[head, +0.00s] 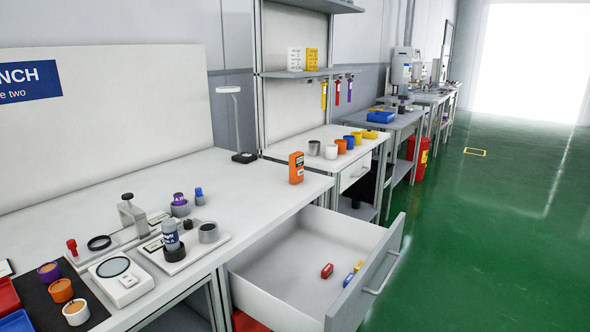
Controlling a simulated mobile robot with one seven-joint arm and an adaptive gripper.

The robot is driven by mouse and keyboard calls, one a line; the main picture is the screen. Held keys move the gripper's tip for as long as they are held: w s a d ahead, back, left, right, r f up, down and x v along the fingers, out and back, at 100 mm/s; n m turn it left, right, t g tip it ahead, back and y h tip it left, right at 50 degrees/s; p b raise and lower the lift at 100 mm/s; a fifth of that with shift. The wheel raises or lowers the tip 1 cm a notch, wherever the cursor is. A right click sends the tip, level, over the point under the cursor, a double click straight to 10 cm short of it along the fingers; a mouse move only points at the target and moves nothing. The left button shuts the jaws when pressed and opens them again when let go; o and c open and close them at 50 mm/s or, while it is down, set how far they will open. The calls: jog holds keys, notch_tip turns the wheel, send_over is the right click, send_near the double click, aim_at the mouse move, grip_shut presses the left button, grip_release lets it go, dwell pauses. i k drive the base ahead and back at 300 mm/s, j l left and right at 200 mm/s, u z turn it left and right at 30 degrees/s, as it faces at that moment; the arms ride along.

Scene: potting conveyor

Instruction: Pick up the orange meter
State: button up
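The orange meter (296,168) stands upright on the white workbench (245,192), near its right end and close to the front edge. It has a dark display near its top. It is clear of other objects and nothing covers it. My gripper does not show in the head view.
An open drawer (385,268) juts out below the meter, with small red, yellow and blue items inside. A desk lamp (243,157) stands behind the meter. Scales and small pots crowd the bench's left part. Green floor (480,240) is open at right.

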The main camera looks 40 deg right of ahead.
aim_at(296, 160)
jog(key=k+l, duration=0.1)
jog(key=l, duration=2)
jog(key=i+l, duration=0.1)
jog(key=l, duration=0.4)
jog(key=i+j, duration=0.15)
jog(key=i, duration=0.2)
jog(key=i+j, duration=0.1)
jog(key=i, duration=0.25)
jog(key=i+j+z, duration=0.1)
jog(key=i, duration=0.3)
